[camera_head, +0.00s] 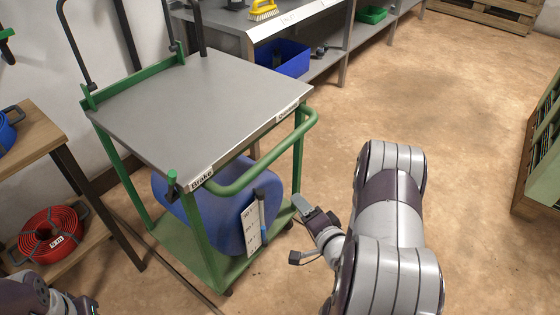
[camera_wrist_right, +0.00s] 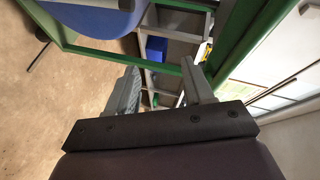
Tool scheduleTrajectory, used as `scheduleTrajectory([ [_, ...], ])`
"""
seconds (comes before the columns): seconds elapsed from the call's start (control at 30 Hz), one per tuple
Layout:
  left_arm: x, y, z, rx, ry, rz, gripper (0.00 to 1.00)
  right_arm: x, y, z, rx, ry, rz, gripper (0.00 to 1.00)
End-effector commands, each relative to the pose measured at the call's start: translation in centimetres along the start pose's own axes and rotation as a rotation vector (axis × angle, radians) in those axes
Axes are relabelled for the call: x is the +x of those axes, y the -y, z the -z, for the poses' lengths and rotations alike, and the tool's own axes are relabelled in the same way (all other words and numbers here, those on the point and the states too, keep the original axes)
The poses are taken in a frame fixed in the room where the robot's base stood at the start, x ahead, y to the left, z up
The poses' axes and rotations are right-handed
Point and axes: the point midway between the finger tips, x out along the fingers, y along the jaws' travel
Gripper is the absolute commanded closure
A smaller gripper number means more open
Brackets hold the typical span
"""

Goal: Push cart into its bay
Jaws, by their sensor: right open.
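The cart (camera_head: 200,105) stands at left centre in the head view, with a grey top, green frame and green push handle (camera_head: 270,155). A front corner label reads "Brake" (camera_head: 201,178); a blue drum (camera_head: 228,220) lies on its lower deck. My right gripper (camera_head: 312,212) is low beside the cart's front right leg, below the handle. In the right wrist view its jaws (camera_wrist_right: 160,85) are apart with no object between them; green frame bars (camera_wrist_right: 240,40) are close beyond. Contact cannot be told. My left arm shows at the bottom left corner; its jaws are out of frame.
A wooden stand (camera_head: 35,125) with a red hose coil (camera_head: 50,235) is left of the cart. A grey shelf with a blue bin (camera_head: 283,58) stands behind it. A green crate (camera_head: 545,150) is at the right edge. The floor (camera_head: 450,90) between is clear.

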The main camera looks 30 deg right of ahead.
Motion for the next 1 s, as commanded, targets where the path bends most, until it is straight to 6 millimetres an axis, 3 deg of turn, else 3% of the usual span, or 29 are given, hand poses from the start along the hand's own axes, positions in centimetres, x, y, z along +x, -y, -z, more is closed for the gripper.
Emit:
scheduleTrajectory([
  [0.03,-0.8,0.0,0.1,0.0,-0.003,0.0,0.57,-0.2,2.8,0.3,0.087,-0.006,0.12,0.48],
  [0.1,-0.8,0.0,0.2,0.0,-0.003,0.0,0.57,-0.6,6.0,1.0,0.207,-0.004,0.284,0.48],
  [0.2,-0.8,0.0,0.1,0.0,-0.002,0.0,0.57,-1.4,8.3,1.5,0.337,0.006,0.405,0.48],
  [0.37,-0.2,0.0,0.1,0.0,-0.002,0.0,0.57,0.2,9.0,1.6,0.374,0.016,0.415,0.48],
  [0.7,1.7,0.0,-0.2,0.0,-0.001,0.0,0.57,7.6,12.0,2.1,0.374,0.013,0.413,0.48],
  [1.0,2.3,0.0,-0.2,0.0,-0.001,0.0,0.57,10.2,13.2,2.4,0.375,0.011,0.41,0.48],
])
